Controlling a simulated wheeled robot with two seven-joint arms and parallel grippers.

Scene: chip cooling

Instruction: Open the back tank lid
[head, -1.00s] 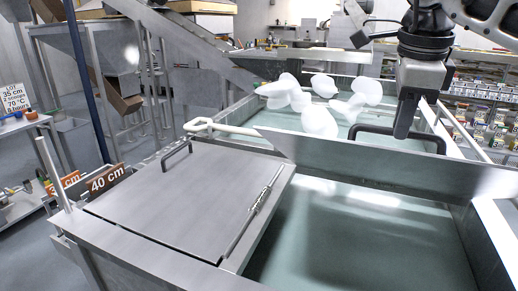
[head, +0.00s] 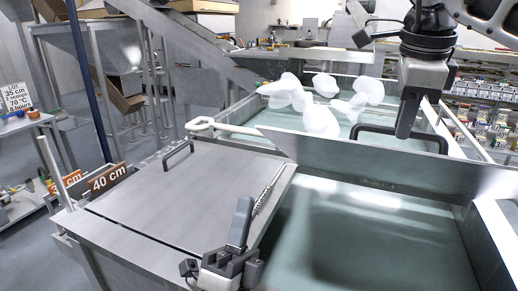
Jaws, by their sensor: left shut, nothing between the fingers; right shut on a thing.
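A flat grey metal lid (head: 165,200) lies closed over the left part of the near tank. It has a small black handle (head: 178,156) at its far left edge and a hinge strip along its right edge. My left gripper (head: 240,225) is shut and empty, over the lid's near right corner and covering part of the hinge strip; I cannot tell whether it touches. My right gripper (head: 405,130) is shut on a long black handle (head: 372,128) behind the metal wall between the tanks. What that handle belongs to is mostly hidden.
The far tank (head: 270,118) holds pale liquid with several white translucent lumps (head: 320,121) over it. The near tank's right part (head: 370,240) is open, with greenish liquid. A pale bent bar (head: 205,125) and a "40 cm" sign (head: 107,181) stand left.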

